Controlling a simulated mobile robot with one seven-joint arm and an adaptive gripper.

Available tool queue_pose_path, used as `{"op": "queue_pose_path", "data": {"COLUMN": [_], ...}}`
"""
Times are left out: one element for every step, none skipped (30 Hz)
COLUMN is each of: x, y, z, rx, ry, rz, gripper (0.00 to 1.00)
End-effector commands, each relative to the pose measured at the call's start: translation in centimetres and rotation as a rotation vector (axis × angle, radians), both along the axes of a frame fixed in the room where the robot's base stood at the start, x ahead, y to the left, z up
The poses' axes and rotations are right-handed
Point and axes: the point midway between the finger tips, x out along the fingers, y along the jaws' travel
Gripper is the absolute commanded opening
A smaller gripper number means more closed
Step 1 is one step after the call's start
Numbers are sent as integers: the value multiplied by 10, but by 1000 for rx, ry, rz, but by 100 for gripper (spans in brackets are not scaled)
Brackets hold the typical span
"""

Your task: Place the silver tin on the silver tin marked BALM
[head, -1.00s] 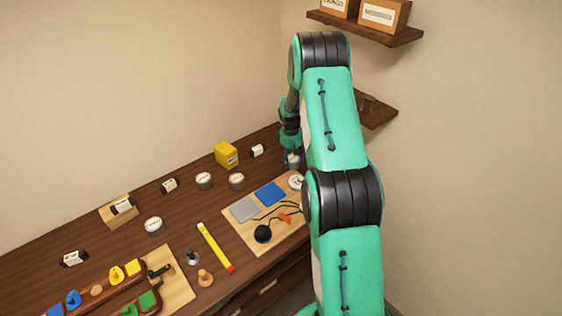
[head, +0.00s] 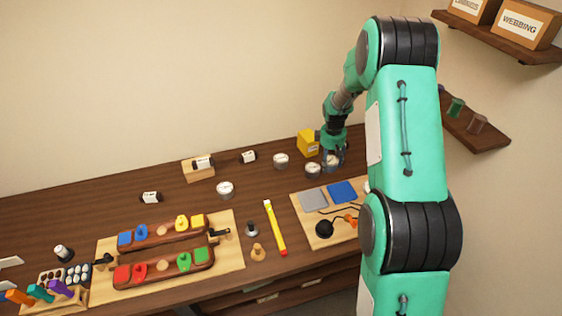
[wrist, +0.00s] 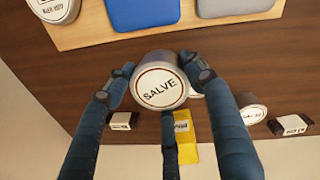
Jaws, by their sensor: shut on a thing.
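My gripper (wrist: 157,80) is shut on a round silver tin whose white lid reads SALVE (wrist: 161,88). In the head view my gripper (head: 332,155) holds this tin (head: 333,165) above the bench, close to the right of another silver tin (head: 313,171). Two more silver tins stand on the bench, one behind to the left (head: 281,161) and one farther left (head: 225,190). In the wrist view a tin (wrist: 195,95) is mostly hidden behind the held one, and another (wrist: 252,114) stands farther right. I cannot read BALM on any lid.
A yellow box (head: 308,142) stands just behind the gripper. A wooden board (head: 300,205) with grey and blue pads lies in front. Small white-labelled dark items (head: 249,157) stand along the back. Shelves (head: 478,130) hang on the right wall.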

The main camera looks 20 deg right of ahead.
Motion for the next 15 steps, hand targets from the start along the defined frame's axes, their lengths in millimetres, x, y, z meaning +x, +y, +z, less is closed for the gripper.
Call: {"op": "queue_pose_path", "data": {"x": [3, 4, 4, 4, 4, 4, 3, 3, 1, 0, -1, -2, -3, -4, -5], "y": [21, 31, 47, 57, 69, 83, 94, 103, 117, 125, 134, 144, 151, 158, 166], "z": [2, 3, 5, 7, 8, 9, 11, 12, 13, 14, 15, 16, 17, 18, 19], "rx": [0, 0, 1, 1, 1, 2, 2, 2, 3, 3, 3, 3, 4, 4, 4], "ry": [-1, -1, 1, 0, 2, 3, 3, 4, 6, 7, 8, 9, 10, 10, 10], "rz": [33, 52, 78, 96, 115, 139, 158, 177, 198, 214, 229, 247, 260, 274, 287], "gripper": [17, 17, 17, 17, 17, 17, 17, 17, 17, 17, 17, 17, 17, 17, 17]}}
